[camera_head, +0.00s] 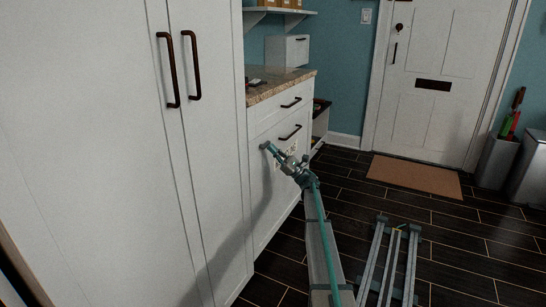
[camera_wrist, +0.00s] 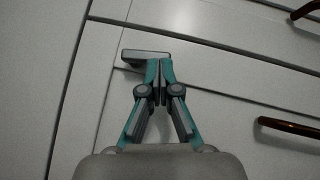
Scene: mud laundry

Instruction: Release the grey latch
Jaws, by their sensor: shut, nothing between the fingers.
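The grey latch (camera_wrist: 140,55) is a small grey bar on the white cabinet front, just beyond my fingertips in the wrist view. In the head view it appears as a small grey piece (camera_head: 264,146) near the edge of the lower cabinet front. My gripper (camera_wrist: 161,68) is shut and empty, with its fingertips at the lower right part of the latch. I cannot tell if they touch it. In the head view my gripper (camera_head: 272,150) points at the cabinet front, and the fingertips are small and partly merge with the latch.
A tall white cabinet (camera_head: 110,130) with two dark handles stands on the left. The lower cabinet has drawers with dark handles (camera_head: 290,132) and a granite counter (camera_head: 275,88). The dark floor (camera_head: 345,210) is open toward a brown mat (camera_head: 415,176) and a white door (camera_head: 430,95).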

